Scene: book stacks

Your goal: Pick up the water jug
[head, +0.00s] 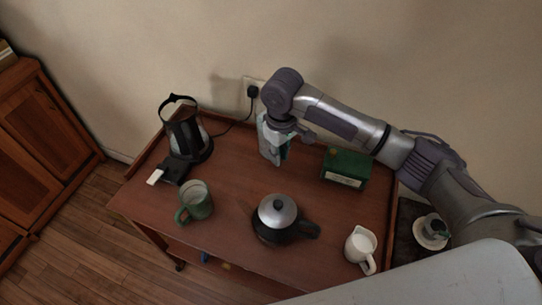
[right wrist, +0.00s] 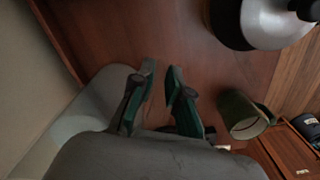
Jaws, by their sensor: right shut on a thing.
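A pale bluish-grey upright thing, which I take for the water jug (head: 264,135), stands at the back middle of the wooden cart, partly hidden by my right gripper (head: 281,146). The gripper reaches down onto it from above and is shut on it. In the right wrist view, the green-padded fingers (right wrist: 162,92) have a narrow gap between them, and a pale smooth shape shows beside them. What lies between the pads is hard to make out. I cannot tell whether the jug touches the cart top. My left gripper is not in view.
The cart top (head: 240,175) also holds a black kettle (head: 184,130), a green mug (head: 195,203), a dark pot with a silver lid (head: 277,212), a green box (head: 345,167) and a white pitcher (head: 360,246). A wall stands close behind.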

